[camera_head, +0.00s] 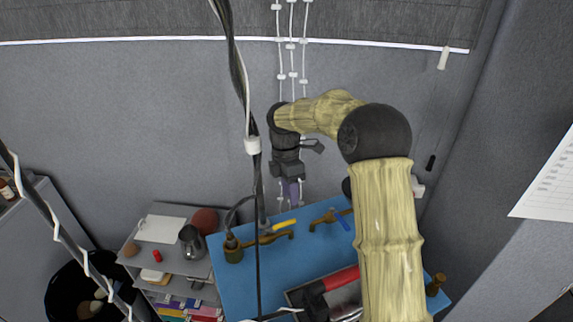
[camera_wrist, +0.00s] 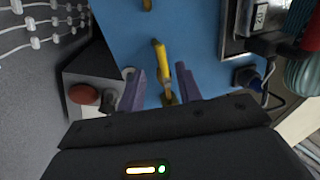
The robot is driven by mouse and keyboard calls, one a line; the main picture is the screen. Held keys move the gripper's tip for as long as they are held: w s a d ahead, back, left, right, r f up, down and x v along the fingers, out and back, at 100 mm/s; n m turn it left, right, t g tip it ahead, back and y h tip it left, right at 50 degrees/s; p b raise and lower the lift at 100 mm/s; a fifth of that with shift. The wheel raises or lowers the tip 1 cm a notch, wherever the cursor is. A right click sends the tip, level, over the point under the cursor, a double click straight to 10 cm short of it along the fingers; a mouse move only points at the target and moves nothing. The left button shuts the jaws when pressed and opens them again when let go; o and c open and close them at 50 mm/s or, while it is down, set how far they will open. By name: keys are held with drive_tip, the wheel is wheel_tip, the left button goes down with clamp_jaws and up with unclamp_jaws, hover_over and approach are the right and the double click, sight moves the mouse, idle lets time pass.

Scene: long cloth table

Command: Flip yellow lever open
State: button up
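The yellow lever (camera_head: 284,225) sits on a brass valve (camera_head: 268,238) on the blue table top. In the wrist view the yellow lever (camera_wrist: 160,58) points away from me and shows between my two purple fingers, with a gap on each side. My gripper (camera_head: 290,203) points down just behind and above the lever in the head view. In the wrist view my gripper (camera_wrist: 160,70) is open and holds nothing. I cannot tell how far above the lever the fingertips are.
A second brass valve with a blue lever (camera_head: 341,219) stands to the right. A red-handled tool (camera_head: 340,279) lies in a tray at the front. A grey side shelf (camera_head: 176,265) with a metal jug (camera_head: 192,242) stands left. Cables hang in front of the table.

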wheel_tip(320, 180, up, 10)
drive_tip(key=w+b, duration=0.1)
drive_tip(key=w, duration=0.1)
drive_tip(key=shift+a+f, duration=0.2)
drive_tip(key=shift+a, duration=0.25)
